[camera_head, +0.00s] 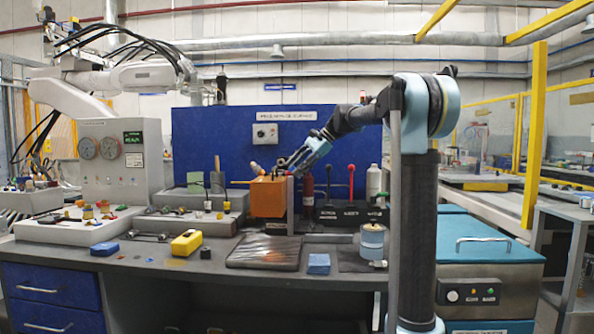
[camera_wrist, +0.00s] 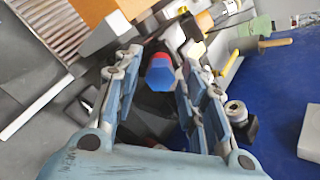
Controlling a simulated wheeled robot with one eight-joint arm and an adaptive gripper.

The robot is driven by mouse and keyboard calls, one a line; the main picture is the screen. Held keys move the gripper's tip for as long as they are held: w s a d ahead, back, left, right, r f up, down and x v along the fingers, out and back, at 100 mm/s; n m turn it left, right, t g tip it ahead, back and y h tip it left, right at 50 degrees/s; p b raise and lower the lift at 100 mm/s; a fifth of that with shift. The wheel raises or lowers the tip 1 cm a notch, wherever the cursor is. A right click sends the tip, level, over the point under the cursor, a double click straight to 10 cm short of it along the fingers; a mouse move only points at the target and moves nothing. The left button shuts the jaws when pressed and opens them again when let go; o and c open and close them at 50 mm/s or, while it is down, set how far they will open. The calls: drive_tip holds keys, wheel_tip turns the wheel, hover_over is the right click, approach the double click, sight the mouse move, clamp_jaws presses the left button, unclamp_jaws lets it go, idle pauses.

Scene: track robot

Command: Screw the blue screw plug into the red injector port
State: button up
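In the wrist view the blue screw plug (camera_wrist: 161,76) lies between my two fingers, its hexagonal end facing the camera. A red rim, apparently the red injector port (camera_wrist: 159,57), shows directly behind the plug and in line with it. How deep the plug sits cannot be told. My gripper (camera_wrist: 162,62) is open around the plug, with a visible gap on both sides. In the head view my gripper (camera_head: 285,168) reaches down leftward beside the orange block (camera_head: 267,198); the plug and port are too small to make out there.
On the bench stand a red cylinder (camera_head: 308,189), levers with red and black knobs (camera_head: 351,168) and a white bottle (camera_head: 373,182). A blue panel (camera_head: 215,140) rises behind.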

drive_tip(key=n, duration=0.5)
drive_tip(key=shift+n, duration=0.3)
drive_tip(key=n, duration=0.6)
idle(0.6)
clamp_jaws()
idle(0.4)
